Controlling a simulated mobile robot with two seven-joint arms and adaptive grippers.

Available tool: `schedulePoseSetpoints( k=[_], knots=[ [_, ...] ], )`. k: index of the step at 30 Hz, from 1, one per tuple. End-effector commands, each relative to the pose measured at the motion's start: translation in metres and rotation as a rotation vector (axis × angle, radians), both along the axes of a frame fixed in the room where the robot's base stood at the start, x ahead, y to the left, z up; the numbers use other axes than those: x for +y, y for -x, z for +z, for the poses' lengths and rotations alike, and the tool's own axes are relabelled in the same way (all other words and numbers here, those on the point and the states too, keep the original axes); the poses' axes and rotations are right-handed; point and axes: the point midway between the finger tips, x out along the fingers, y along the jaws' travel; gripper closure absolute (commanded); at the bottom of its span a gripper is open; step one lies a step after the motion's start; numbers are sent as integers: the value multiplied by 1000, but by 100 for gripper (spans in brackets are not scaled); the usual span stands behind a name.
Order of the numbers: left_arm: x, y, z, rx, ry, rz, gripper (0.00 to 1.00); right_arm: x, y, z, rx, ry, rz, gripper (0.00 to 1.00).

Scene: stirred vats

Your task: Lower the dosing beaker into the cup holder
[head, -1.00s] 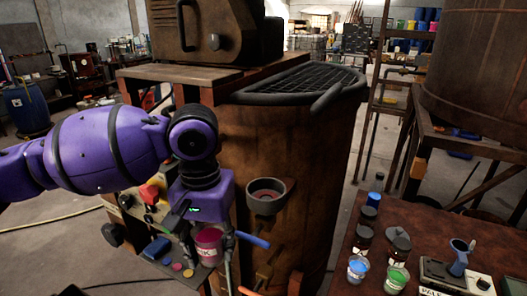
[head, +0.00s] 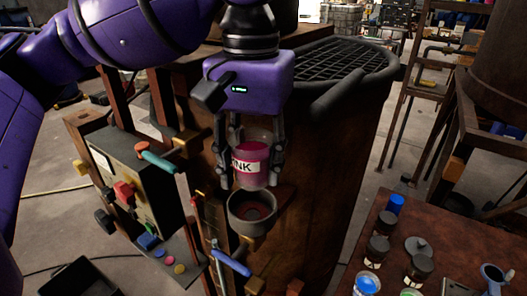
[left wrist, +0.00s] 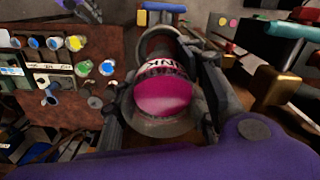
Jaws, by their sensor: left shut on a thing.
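The dosing beaker (head: 249,167) is clear, holds pink liquid and has a white label with dark letters, partly readable as "INK". My left gripper (head: 250,170) is shut on it, pointing down with fingers on both sides. The beaker looks upright. The cup holder (head: 252,207) is a dark round ring with a reddish inside, fixed to the side of the rusty vat. The beaker's base is just above or at the holder's far rim; I cannot tell whether they touch. In the left wrist view the beaker (left wrist: 164,95) sits between the fingers, with the holder's dark ring (left wrist: 160,40) beyond it. My right gripper is out of view.
The vat (head: 330,150) has a grated top (head: 335,65). A control box with a teal-handled lever (head: 157,161) stands left of the holder. A blue-handled lever (head: 232,263) is just below it. A rusty table (head: 385,215) with jars and cups is at the right.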

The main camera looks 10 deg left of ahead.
Motion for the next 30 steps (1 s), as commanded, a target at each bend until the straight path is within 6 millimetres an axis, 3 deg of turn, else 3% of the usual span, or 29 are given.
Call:
schedulePoseSetpoints(
  k=[5, 18, 30],
  knots=[
    [0, 0, -8, 2, 0, 1, 92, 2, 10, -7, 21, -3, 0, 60],
    [0, 0, -38, 1, 0, 0, 92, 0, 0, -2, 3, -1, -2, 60],
    [0, 0, -41, 0, 0, 0, 92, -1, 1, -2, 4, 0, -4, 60]
  ],
)
